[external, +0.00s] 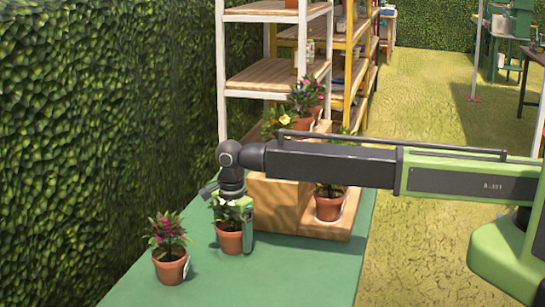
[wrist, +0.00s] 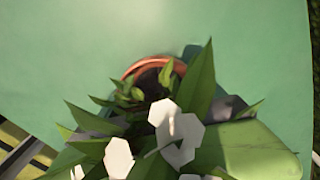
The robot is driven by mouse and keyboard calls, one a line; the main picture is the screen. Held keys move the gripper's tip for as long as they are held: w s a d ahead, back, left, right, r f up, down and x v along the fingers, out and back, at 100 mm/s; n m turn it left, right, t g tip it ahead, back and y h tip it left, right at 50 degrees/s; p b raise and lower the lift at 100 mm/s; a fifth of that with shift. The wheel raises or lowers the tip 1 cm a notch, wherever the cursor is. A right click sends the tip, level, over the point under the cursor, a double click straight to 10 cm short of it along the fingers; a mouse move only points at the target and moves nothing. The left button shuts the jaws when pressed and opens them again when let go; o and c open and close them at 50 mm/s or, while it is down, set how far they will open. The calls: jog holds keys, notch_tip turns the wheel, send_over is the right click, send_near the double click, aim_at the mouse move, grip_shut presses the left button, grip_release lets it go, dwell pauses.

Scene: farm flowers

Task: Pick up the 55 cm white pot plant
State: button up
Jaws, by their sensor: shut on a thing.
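The white pot plant, with white blooms, long green leaves and a terracotta pot (external: 229,241), is at the green table in the external view. In the wrist view its white flowers (wrist: 176,132) fill the lower middle, with the orange pot rim (wrist: 145,66) beyond them. My gripper (external: 236,220) points down around this plant and is shut on it. One green and grey finger shows at the pot's right side; the leaves partly hide the rest. Whether the pot's base touches the table is hard to tell.
A pot with magenta flowers (external: 168,250) stands close by at the left. Wooden stepped blocks (external: 282,193) with several potted plants are behind my gripper, and shelves (external: 275,75) rise beyond. A hedge (external: 100,100) lines the left. The green table's front right (external: 300,270) is clear.

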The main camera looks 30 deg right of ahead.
jog(key=c, duration=0.5)
jog(key=shift+c, duration=0.2)
notch_tip(320, 180, up, 10)
jog(key=p, duration=1)
jog(key=shift+r, duration=0.15)
